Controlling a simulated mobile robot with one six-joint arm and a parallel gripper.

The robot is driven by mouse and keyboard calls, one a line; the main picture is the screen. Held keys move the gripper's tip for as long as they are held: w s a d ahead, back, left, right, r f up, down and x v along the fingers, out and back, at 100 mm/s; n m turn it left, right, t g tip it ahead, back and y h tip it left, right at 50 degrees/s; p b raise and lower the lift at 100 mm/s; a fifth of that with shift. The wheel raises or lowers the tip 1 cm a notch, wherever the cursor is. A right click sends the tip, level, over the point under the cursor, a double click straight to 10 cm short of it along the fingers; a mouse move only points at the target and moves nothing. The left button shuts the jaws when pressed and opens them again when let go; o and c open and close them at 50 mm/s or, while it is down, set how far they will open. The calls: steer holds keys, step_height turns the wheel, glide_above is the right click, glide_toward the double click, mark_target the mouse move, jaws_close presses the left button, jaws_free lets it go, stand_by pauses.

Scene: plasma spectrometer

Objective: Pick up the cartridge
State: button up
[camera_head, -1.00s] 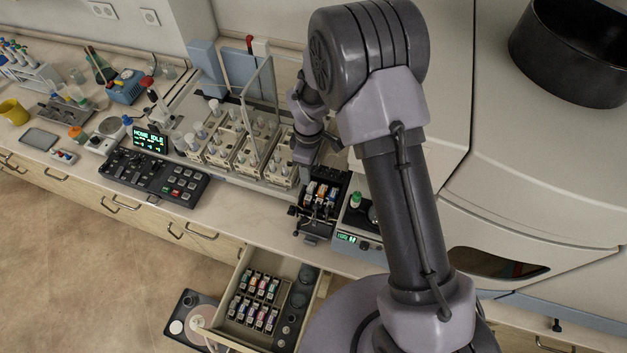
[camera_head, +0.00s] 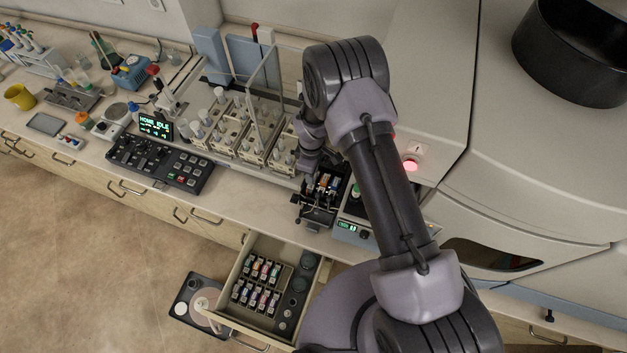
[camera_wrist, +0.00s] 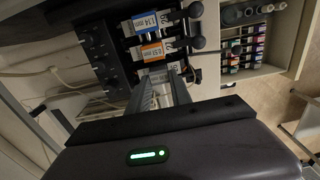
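Several labelled cartridges sit side by side in a black holder (camera_head: 318,213) on the bench. In the wrist view a blue-labelled cartridge (camera_wrist: 145,23) and an orange-labelled cartridge (camera_wrist: 153,52) show clearly. A further cartridge (camera_wrist: 155,74) lies at my fingertips, partly covered by them. My gripper (camera_wrist: 163,80) points at the holder, its two fingers apart with a gap between them. Whether they touch the cartridge cannot be told. In the head view my wrist is just above and behind the holder, and the fingertips are hidden.
An open drawer (camera_head: 233,308) below the bench holds rows of more cartridges. A small device with a green display (camera_head: 346,227) stands right of the holder. A glass panel and vial racks (camera_head: 240,137) stand to the left. A large machine (camera_head: 540,150) fills the right.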

jaws_close()
step_height(320, 180, up, 10)
steer(key=b, duration=0.1)
steer(key=shift+b, duration=0.35)
